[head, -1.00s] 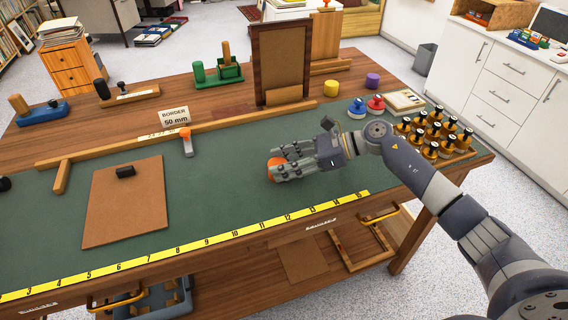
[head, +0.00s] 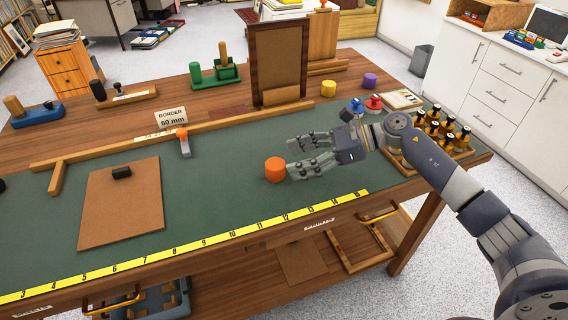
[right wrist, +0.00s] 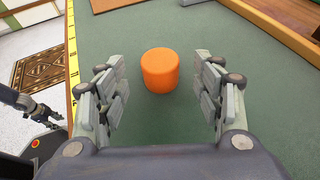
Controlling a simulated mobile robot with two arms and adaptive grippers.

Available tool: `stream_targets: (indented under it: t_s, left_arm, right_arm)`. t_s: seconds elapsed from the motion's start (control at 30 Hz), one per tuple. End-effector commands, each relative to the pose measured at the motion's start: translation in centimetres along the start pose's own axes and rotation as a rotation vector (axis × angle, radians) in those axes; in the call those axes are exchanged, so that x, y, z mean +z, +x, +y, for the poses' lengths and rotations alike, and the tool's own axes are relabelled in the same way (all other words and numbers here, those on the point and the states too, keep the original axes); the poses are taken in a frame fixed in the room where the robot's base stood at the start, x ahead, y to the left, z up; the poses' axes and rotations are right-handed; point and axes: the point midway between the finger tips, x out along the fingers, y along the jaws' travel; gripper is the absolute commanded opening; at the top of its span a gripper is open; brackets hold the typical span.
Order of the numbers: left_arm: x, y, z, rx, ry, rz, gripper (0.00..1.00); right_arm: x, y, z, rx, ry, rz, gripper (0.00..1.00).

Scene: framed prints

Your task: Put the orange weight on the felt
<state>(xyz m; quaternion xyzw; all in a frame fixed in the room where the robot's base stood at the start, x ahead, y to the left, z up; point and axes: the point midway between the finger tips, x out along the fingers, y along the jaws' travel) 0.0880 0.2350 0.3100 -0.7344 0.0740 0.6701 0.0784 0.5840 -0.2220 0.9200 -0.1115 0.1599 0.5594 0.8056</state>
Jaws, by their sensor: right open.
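The orange weight (head: 275,169) is a short upright cylinder standing on the green felt (head: 232,200) of the workbench. My right gripper (head: 294,156) is open and just to the right of the weight, apart from it, with its fingers pointing toward it. In the right wrist view the weight (right wrist: 160,70) stands beyond the open fingertips (right wrist: 162,75), centred on the gap, with nothing held. My left gripper is not in the head view; a dark gripper-like part at the left edge of the right wrist view is too small to judge.
A brown board (head: 122,203) with a black block (head: 121,172) lies on the felt at left. A wooden rail (head: 215,125) runs behind. A yellow ruler strip (head: 200,246) marks the front edge. Felt around the weight is clear.

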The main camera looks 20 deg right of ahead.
Motion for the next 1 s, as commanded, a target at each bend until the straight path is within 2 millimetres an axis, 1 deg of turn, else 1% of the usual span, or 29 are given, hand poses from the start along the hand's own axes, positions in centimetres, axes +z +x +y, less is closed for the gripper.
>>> stream_targets:
  t_s: [0.03, 0.2, 0.3, 0.4, 0.53, 0.83, 0.9, 1.0]
  left_arm:
    - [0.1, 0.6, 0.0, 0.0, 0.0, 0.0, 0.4]
    - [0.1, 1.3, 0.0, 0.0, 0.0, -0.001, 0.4]
    - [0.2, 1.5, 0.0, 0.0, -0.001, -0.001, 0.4]
    - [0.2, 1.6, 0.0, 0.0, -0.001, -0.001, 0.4]
    - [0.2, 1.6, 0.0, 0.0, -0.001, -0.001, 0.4]
    - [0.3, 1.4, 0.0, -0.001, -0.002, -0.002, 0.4]
    - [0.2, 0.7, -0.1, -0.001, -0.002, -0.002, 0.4]
    - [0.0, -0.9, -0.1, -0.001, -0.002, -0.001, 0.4]
  right_arm:
    - [-0.4, -1.2, 0.0, -0.003, -0.001, 0.005, 0.61]
    - [-0.3, -4.6, 0.0, -0.001, -0.001, 0.003, 0.61]
    - [-0.2, -6.0, 0.0, -0.001, 0.0, 0.003, 0.61]
    - [-0.1, -6.8, 0.0, 0.0, 0.0, 0.001, 0.61]
    - [0.0, -7.2, 0.0, 0.0, 0.0, 0.001, 0.61]
    - [0.2, -7.3, 0.0, 0.001, 0.0, 0.0, 0.61]
    - [0.9, -7.6, 0.0, 0.0, 0.0, 0.0, 0.61]
    - [2.4, -8.2, 0.0, 0.0, 0.0, 0.0, 0.61]
